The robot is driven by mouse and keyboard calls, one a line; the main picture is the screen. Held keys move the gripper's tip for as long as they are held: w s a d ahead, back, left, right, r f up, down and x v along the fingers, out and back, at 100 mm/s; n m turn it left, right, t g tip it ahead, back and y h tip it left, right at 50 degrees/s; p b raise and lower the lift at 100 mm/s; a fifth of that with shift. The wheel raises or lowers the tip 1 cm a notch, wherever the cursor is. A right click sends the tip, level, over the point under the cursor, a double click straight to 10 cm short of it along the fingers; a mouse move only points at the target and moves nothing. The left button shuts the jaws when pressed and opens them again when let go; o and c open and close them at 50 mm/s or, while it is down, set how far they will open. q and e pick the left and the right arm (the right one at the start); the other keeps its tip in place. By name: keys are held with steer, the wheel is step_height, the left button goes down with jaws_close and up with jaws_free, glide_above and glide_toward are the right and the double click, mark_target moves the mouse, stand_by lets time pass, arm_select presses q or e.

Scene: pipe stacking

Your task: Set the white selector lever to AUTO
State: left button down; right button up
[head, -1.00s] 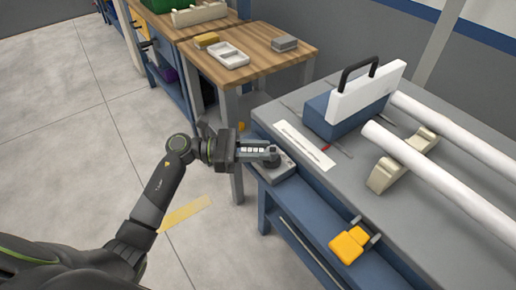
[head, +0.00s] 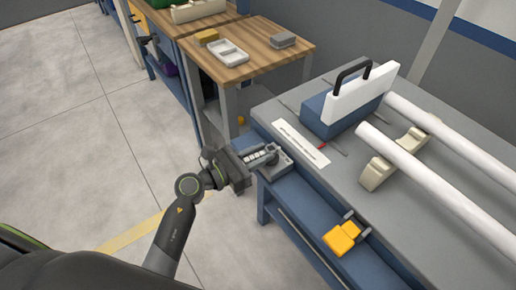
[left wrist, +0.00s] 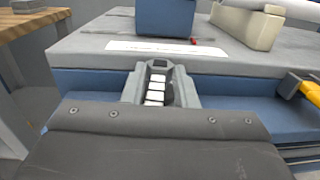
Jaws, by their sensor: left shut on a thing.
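My right gripper is not in view.
The workbench (head: 330,184) holds a white label strip (head: 301,143), a blue toolbox (head: 333,117) with white panel, and white pipes (head: 428,172) on cream supports. A yellow fitting (head: 341,238) sticks out in front. A wooden table (head: 262,62) stands behind. The floor at left is clear.

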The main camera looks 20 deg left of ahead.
arm_select(q)
steer(key=shift+r, duration=0.1)
steer(key=shift+d+n+t+y, duration=0.1)
steer(key=shift+n+t+y, duration=0.2)
steer(key=shift+y, duration=0.1)
steer(key=c, duration=1.4)
jaws_free()
steer(key=shift+c, duration=0.2)
